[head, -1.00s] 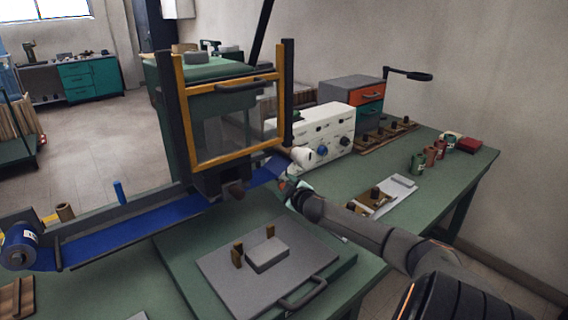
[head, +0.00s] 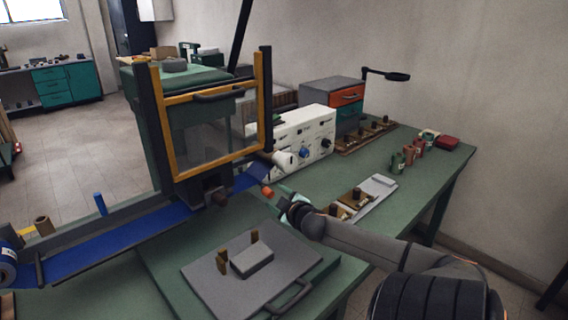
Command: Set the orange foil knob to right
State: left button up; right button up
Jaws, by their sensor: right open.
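A small orange piece, which looks like the orange foil knob (head: 268,191), shows right of the blue foil strip's end, by the machine's dark lower block (head: 214,191). Its pointer or marking is too small to read, so I cannot tell its setting. My right gripper (head: 281,196) is open, just to the right of the orange piece. A small gap seems to lie between them, but I cannot tell the depth. The fingers are small and partly hidden by my wrist. My left gripper is out of view.
A yellow-framed guard (head: 213,91) stands over the blue foil (head: 130,231). A white control box (head: 313,126) with a blue knob (head: 304,152) and a black knob (head: 326,143) stands behind. A grey plate (head: 213,285) with a handle lies in front. Small jars stand at right.

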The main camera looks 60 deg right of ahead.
jog(key=v, duration=0.4)
jog(key=shift+s+a+p, duration=0.1)
jog(key=shift+s+p, duration=0.1)
jog(key=shift+p, duration=0.1)
jog(key=shift+s, duration=0.1)
dwell(0.4)
